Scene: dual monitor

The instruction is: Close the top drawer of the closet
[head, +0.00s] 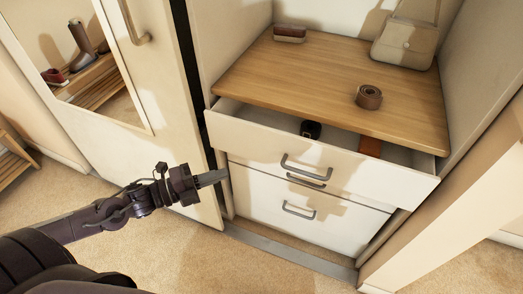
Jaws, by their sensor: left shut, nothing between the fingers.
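The closet's top drawer (253,142) is pulled out below a wooden shelf. Its white front has a grey bar handle (306,167). Inside the drawer lie a dark rolled item (311,129) and a brown strip (370,145). My left gripper (222,176) is shut and empty. In the picture it is just left of the drawer front, near its lower left edge; I cannot tell whether it touches anything. My right gripper is not in view.
Lower drawers (262,197) sit flush below. On the wooden shelf (290,75) are a rolled belt (369,97), a handbag (404,43) and a small brush-like item (290,33). A mirrored sliding door (165,95) stands left. Carpet (230,262) lies clear in front.

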